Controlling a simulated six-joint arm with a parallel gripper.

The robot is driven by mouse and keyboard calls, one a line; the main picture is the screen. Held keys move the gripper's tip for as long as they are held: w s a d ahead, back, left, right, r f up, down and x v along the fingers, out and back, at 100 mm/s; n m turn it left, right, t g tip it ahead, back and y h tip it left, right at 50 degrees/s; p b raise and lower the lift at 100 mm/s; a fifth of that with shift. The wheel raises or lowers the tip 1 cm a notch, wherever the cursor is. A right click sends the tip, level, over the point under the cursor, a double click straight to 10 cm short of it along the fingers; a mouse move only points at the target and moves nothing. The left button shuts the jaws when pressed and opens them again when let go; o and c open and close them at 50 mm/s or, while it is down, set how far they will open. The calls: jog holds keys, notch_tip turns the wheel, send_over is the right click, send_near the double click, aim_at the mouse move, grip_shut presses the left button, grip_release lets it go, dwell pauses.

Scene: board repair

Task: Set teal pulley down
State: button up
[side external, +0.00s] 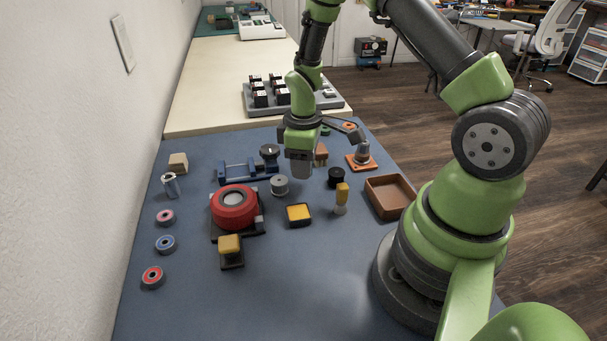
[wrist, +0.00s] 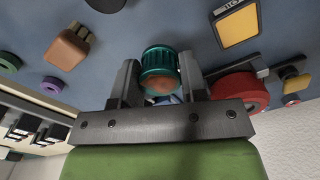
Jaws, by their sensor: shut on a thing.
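The teal pulley (wrist: 160,60) is a ribbed teal cylinder with a brownish end face. In the wrist view it sits between the two fingers of my gripper (wrist: 159,75), which is shut on it. In the side external view my gripper (side external: 300,168) points down over the blue work mat (side external: 290,270), near the grey spool (side external: 279,185) and the brown block (side external: 321,154). I cannot make out the teal pulley there; the gripper hides it. Its height above the mat is hard to tell.
A red round part (side external: 234,208) on a dark base stands left of my gripper. A yellow-topped block (side external: 299,214), a black knob (side external: 336,177), a yellow-handled tool (side external: 342,196) and a brown tray (side external: 390,196) lie nearby. The front of the mat is clear.

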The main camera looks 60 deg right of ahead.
aim_at(238, 172)
notch_tip(238, 172, up, 4)
jog(key=shift+r, duration=0.25)
jog(key=shift+w+r, duration=0.3)
jog(key=shift+r, duration=0.05)
jog(key=w+a+r+n, duration=0.1)
jog(key=w+a+n, duration=0.1)
jog(key=w, duration=0.5)
jog(key=w+a+n, duration=0.2)
jog(key=w+n, duration=0.1)
jog(key=w, duration=0.5)
jog(key=f, duration=0.9)
jog(key=shift+s+f, duration=0.2)
jog(key=shift+f, duration=0.1)
jog(key=o, duration=0.5)
jog(key=shift+f, duration=0.1)
jog(key=o, duration=0.4)
jog(key=shift+o, duration=0.2)
